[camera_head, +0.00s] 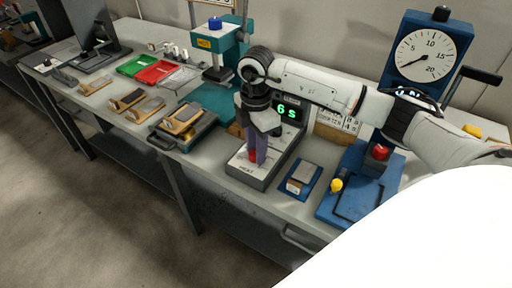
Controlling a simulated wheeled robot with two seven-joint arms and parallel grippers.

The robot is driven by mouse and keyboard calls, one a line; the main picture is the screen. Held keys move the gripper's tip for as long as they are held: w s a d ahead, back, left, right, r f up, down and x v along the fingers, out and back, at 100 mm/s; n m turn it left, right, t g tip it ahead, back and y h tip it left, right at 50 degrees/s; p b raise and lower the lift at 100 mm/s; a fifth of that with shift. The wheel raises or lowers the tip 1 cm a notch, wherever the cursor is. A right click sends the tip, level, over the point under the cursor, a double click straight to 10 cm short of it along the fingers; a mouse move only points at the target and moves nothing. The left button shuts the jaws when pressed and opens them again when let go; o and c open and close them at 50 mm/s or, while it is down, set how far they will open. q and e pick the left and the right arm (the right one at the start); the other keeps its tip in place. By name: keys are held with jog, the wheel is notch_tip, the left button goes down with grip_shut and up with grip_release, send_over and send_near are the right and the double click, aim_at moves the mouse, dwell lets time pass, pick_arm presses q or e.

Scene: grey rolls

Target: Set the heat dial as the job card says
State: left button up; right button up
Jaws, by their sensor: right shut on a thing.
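The grey heat unit (262,180) stands on the bench near its front edge, with "HEAT" on its sloped face and a green "6 s" display (288,110) at its back. My right gripper (256,157) points down over its face, shut on a small part there, likely the heat dial. The fingers hide most of that part; a bit of red shows between them. The dial's setting cannot be read. A pale printed card (340,122) stands behind my right arm, partly hidden; I cannot tell if it is the job card. My left gripper is not in view.
A blue gauge (424,55) with a round white dial stands at the back right. A blue fixture (362,185) with red and yellow knobs is right of the heat unit. A small blue tray (301,181) lies between them. A teal press (215,45) and green and red trays are left.

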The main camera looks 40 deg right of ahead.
jog(key=shift+w+d+r, duration=0.1)
jog(key=o, duration=1.1)
notch_tip(320, 180, up, 10)
jog(key=shift+r+b, duration=0.15)
jog(key=shift+b, duration=0.3)
